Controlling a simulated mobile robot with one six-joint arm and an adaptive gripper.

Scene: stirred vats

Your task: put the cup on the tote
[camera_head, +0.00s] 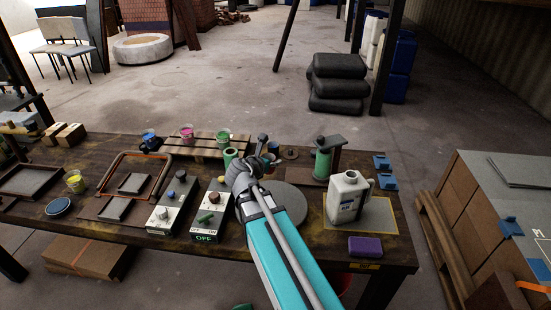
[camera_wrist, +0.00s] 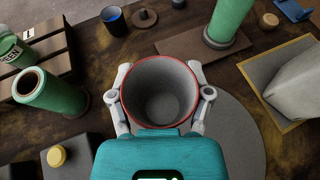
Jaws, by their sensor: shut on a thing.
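A grey cup with a red rim (camera_wrist: 160,92) stands in my gripper (camera_wrist: 162,88), its open mouth facing the wrist camera. The two fingers press on its left and right sides. The inside of the cup looks empty. In the head view my gripper (camera_head: 262,162) is over the middle of the workbench, behind the grey round plate. The cup is mostly hidden there by my arm. I cannot tell any thing in these views to be the tote for sure.
The workbench (camera_head: 75,232) is crowded. A white jug (camera_head: 347,198) and purple block (camera_head: 365,246) stand right of my arm, control boxes (camera_head: 211,212) left. Green cylinders (camera_head: 323,163) and a slatted pallet (camera_head: 200,148) stand behind. The round plate (camera_head: 288,204) has bare surface.

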